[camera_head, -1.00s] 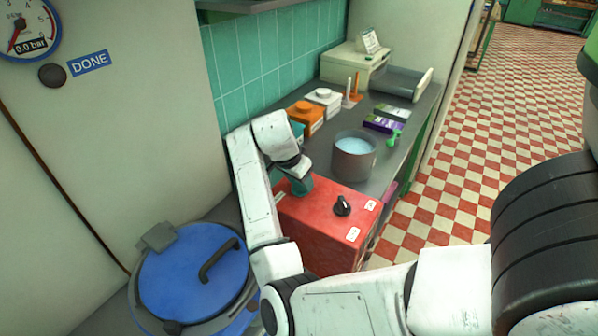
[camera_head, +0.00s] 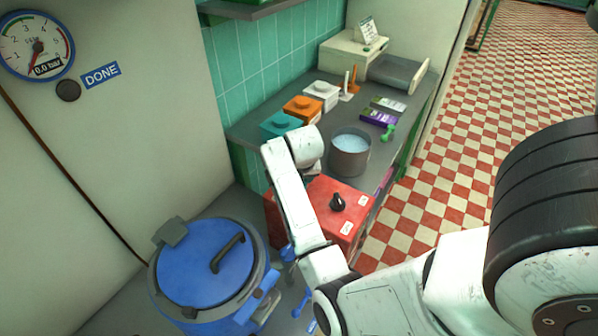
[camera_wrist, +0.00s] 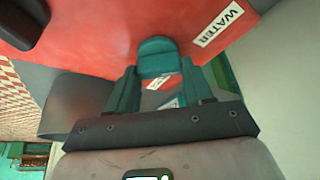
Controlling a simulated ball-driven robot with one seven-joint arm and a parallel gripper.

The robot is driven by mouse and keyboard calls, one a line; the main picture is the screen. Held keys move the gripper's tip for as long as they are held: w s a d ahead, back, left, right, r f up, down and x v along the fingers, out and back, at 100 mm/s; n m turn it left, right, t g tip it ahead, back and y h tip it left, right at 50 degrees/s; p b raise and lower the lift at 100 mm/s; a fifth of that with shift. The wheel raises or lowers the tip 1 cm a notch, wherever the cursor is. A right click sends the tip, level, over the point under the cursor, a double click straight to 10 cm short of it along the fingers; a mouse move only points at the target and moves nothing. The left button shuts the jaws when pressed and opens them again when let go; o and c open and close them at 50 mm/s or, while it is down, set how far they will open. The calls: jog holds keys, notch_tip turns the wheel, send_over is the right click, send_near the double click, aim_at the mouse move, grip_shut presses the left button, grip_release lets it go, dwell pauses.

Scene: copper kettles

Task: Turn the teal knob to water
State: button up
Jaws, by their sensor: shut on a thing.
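A red box (camera_head: 352,192) stands on the counter with a black knob (camera_head: 338,202) on top. In the wrist view, the teal knob (camera_wrist: 157,52) sits on the box's red face (camera_wrist: 100,22), and a white WATER label (camera_wrist: 218,23) lies to its upper right. My gripper (camera_wrist: 158,68) has its two teal fingers on either side of the teal knob and is shut on it. I cannot tell exactly where the knob points. In the head view, my arm hides the teal knob and my fingers.
A pot of pale liquid (camera_head: 350,152) stands behind the red box. Teal (camera_head: 280,124), orange (camera_head: 302,107) and white (camera_head: 322,94) blocks line the tiled wall. A blue-lidded vessel (camera_head: 208,268) stands at the lower left. Chequered floor lies open at right.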

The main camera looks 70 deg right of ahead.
jog(key=shift+n+t+p, duration=0.3)
jog(key=shift+n, duration=0.3)
jog(key=o, duration=1)
jog(key=shift+o, duration=0.2)
jog(key=b+v, duration=0.1)
jog(key=v, duration=0.9)
jog(key=shift+r, duration=0.45)
